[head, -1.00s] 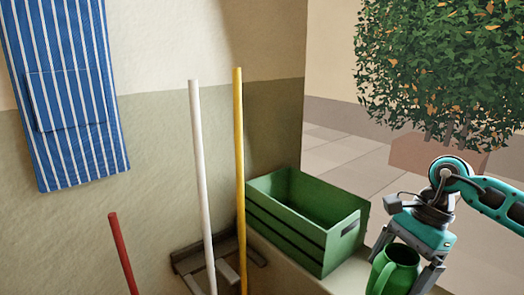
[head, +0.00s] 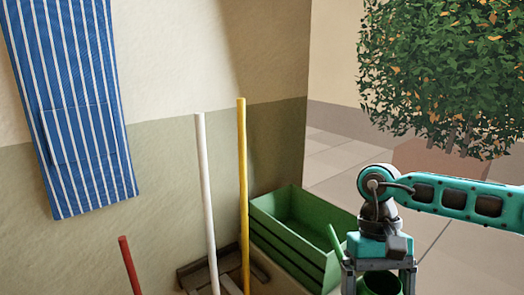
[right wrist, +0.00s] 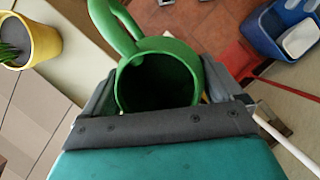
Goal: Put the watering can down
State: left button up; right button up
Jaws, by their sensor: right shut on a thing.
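The green watering can (head: 382,281) is at the bottom of the head view, cut off by the frame edge. A green bar, its spout or handle (head: 336,241), sticks up to the left of my right gripper (head: 378,284). In the right wrist view the can's round open mouth faces the camera, with the green rim (right wrist: 192,62) between the two grey fingers of the right gripper (right wrist: 157,95). The right gripper is shut on the can. The can's base and what lies under it are hidden. My left gripper is not in view.
A green crate (head: 283,242) stands just left of the can. White (head: 206,190) and yellow (head: 243,180) poles and a red pole (head: 129,262) stand by the wall. The wrist view shows a yellow plant pot (right wrist: 42,38) at left and a blue bin (right wrist: 262,32) at upper right.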

aim_at(383, 283)
notch_tip(383, 283, up, 4)
jog(key=p, duration=0.3)
jog(key=shift+s+f, duration=0.1)
jog(key=shift+s, duration=0.05)
jog(key=shift+p, duration=0.3)
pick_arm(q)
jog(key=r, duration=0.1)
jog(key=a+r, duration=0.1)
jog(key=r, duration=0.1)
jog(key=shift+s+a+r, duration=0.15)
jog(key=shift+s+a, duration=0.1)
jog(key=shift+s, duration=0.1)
pick_arm(e)
jog(key=shift+s, duration=0.1)
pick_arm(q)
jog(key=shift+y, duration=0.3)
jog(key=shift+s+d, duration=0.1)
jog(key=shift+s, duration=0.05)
